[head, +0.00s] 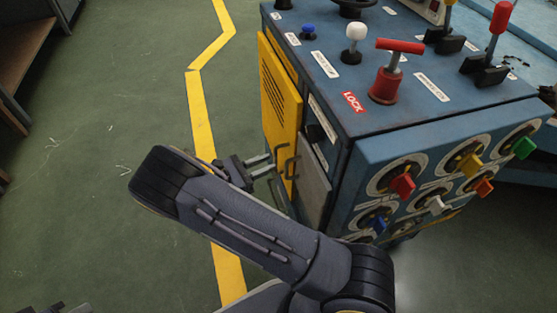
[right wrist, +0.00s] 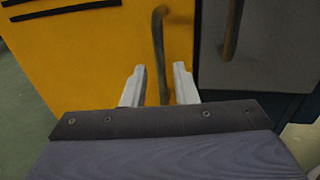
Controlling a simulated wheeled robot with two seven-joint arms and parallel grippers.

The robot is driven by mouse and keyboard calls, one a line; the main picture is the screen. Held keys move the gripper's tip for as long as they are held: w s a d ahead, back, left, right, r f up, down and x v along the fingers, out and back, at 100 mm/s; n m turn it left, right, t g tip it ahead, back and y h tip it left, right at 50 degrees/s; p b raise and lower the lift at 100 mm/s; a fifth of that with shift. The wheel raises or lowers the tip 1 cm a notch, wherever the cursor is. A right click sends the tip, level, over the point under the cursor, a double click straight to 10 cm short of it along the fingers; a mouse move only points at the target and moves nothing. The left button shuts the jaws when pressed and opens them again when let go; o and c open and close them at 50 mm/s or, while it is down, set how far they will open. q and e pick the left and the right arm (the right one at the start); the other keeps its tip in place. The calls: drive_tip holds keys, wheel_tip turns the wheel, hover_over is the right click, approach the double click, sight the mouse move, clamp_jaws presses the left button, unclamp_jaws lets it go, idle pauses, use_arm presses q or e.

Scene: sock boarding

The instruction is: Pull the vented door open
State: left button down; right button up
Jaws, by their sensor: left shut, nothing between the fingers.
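The vented door (head: 281,90) is a yellow panel with dark slits on the left side of the blue cabinet (head: 345,105). I cannot tell if it stands slightly off the cabinet. It fills the left of the right wrist view (right wrist: 90,60). Its dark bar handle (right wrist: 160,45) is upright near the door's right edge. My right gripper (head: 270,165) is at this handle. Its fingers (right wrist: 160,92) are apart, one on each side of the handle's lower part, with gaps showing. Part of my left gripper (head: 52,308) shows at the bottom left edge, shut and away from the cabinet.
A grey door (head: 315,185) with its own handle (right wrist: 232,30) is just right of the yellow door. The cabinet carries levers, a red T-handle (head: 398,47) and several coloured knobs. Green floor with a yellow line (head: 200,115) lies clear to the left.

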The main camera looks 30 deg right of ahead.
sight(275, 160)
drive_tip(key=shift+s+d+b, duration=0.1)
drive_tip(key=shift+d+b, duration=0.25)
drive_tip(key=shift+d, duration=1.6)
clamp_jaws()
